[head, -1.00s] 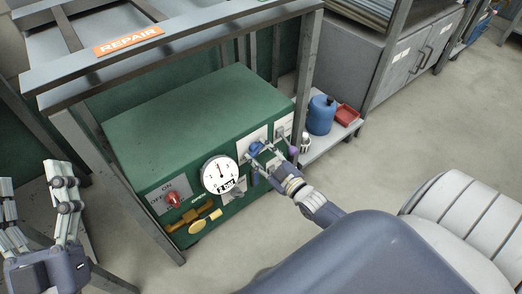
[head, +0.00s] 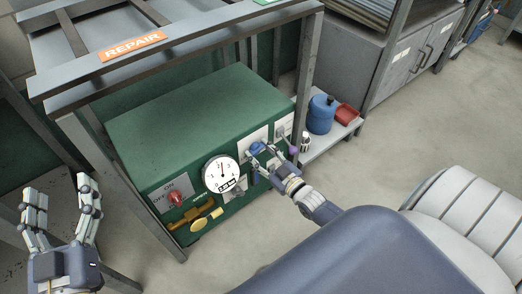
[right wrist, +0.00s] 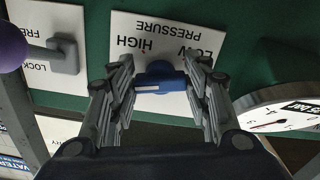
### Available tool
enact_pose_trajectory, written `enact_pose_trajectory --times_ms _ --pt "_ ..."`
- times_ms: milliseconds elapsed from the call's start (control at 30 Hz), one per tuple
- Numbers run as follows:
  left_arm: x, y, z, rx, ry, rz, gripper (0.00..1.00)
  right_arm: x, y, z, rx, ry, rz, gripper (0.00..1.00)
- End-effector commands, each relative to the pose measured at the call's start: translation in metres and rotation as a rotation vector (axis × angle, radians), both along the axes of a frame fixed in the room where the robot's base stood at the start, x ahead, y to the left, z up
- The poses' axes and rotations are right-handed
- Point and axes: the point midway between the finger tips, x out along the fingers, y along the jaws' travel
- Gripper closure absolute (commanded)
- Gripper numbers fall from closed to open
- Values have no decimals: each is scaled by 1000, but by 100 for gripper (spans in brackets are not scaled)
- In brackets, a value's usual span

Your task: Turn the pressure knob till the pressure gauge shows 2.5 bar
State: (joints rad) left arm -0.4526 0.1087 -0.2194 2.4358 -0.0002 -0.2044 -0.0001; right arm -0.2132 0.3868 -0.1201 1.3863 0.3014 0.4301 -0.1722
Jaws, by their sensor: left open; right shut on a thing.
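The blue pressure knob (head: 257,147) is on the front of the green machine, on a white plate marked PRESSURE with LOW and HIGH. My right gripper (head: 263,158) is shut on it; in the right wrist view the fingers stand on both sides of the knob (right wrist: 160,84). The knob's white pointer line faces left in that view. The round white pressure gauge (head: 221,173) is left of the knob. My left gripper (head: 61,210) is open and empty at lower left.
A red ON/OFF switch (head: 176,197) and a yellow-handled valve (head: 207,220) are on the machine's left front. A purple-knobbed lock lever (right wrist: 65,55) is beside the pressure plate. Metal frame posts (head: 305,85) stand close. A blue canister (head: 321,114) stands at right.

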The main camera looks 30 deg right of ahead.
Motion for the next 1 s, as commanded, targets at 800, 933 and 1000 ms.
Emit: enact_pose_trajectory --times_ms 800,933,1000 --pt "0 0 0 0 -1 -1 35 -44 -3 -2 -1 4 1 35" --pt "0 0 0 0 -1 -1 35 -70 -5 -1 -2 3 1 35" --pt "0 0 0 0 -1 -1 35 -83 -6 -1 -2 3 1 35"
